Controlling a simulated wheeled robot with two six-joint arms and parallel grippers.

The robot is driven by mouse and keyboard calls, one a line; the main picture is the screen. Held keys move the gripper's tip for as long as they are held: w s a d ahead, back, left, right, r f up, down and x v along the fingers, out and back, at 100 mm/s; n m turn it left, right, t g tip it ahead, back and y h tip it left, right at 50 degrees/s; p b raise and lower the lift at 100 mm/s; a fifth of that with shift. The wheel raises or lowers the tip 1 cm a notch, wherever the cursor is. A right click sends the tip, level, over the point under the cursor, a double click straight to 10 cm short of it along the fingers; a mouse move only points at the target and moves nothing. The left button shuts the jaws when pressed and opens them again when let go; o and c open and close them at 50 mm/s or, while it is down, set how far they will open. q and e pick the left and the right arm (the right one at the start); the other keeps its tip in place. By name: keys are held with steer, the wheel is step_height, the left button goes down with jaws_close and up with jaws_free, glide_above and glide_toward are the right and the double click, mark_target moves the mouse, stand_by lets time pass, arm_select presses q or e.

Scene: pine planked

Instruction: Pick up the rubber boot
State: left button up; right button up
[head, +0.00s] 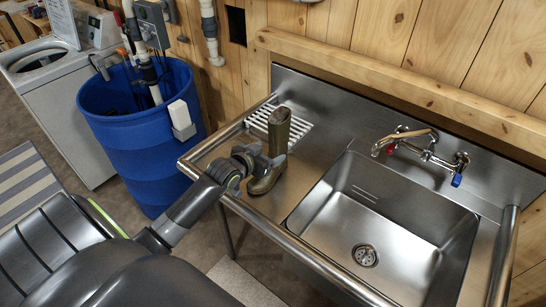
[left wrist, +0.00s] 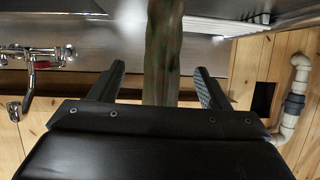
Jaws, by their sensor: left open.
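The rubber boot (head: 279,130) is olive green with a brownish shaft. It stands upright on the left drainboard of the steel sink unit, in front of the slotted rack. My left gripper (head: 262,160) is beside the boot, at the lower part of its shaft, and partly covers it. In the left wrist view the boot's shaft (left wrist: 163,50) rises between the two spread fingers of the left gripper (left wrist: 160,75), with a gap on both sides. The fingers are open and not closed on it. My right gripper is not in view.
The sink basin (head: 385,225) lies right of the boot, with a faucet (head: 425,148) behind it. A raised steel rim (head: 225,135) edges the drainboard. A blue barrel (head: 140,135) and a washing machine (head: 60,95) stand to the left. A plank wall is behind.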

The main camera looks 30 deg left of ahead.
mark_target(271, 151)
arm_select(q)
steer(key=shift+w+f+p, duration=0.25)
steer(key=shift+w+p, duration=0.1)
steer(key=shift+w, duration=0.3)
steer(key=shift+p+x, duration=0.35)
steer(key=shift+x, duration=1.65)
steer(key=shift+a+f, duration=0.2)
steer(key=shift+s, duration=0.1)
steer(key=c, duration=1.2)
steer(key=shift+r, duration=0.1)
